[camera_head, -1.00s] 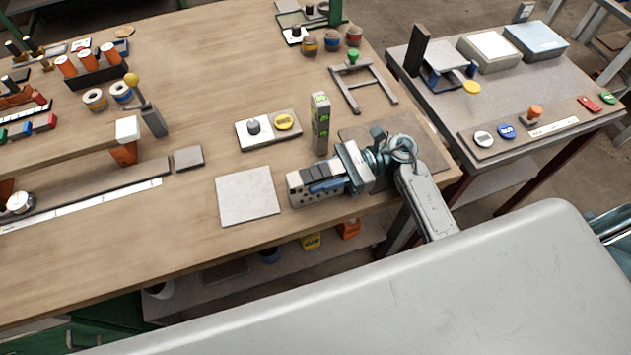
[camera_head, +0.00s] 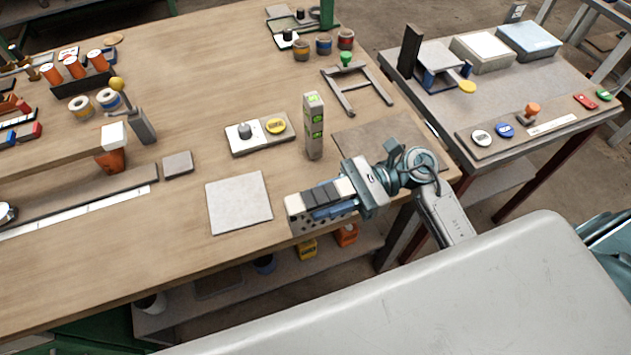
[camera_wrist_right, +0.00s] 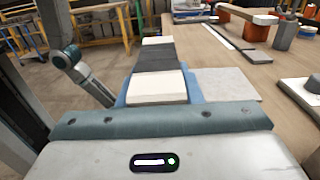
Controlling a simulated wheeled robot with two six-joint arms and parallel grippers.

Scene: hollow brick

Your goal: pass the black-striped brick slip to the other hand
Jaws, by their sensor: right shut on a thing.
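The black-striped brick slip (camera_head: 320,194) is a pale block with a dark band across its middle and small holes along its near side in the head view. My right gripper (camera_head: 333,208) is shut on it, with blue fingers along the block. It is held near the table's front edge, right of a flat pale square tile (camera_head: 238,203). In the right wrist view the slip (camera_wrist_right: 158,70) extends away from the gripper (camera_wrist_right: 160,95), showing pale, dark and pale bands. A teal joint and grey link of an arm show at the left there, but my left gripper cannot be made out.
An upright grey block with green marks (camera_head: 314,125) stands just behind the slip. A white board with a knob and yellow button (camera_head: 260,133) lies behind the tile. A flat dark mat (camera_head: 375,138) lies behind my right wrist. The front middle of the table (camera_head: 150,245) is clear.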

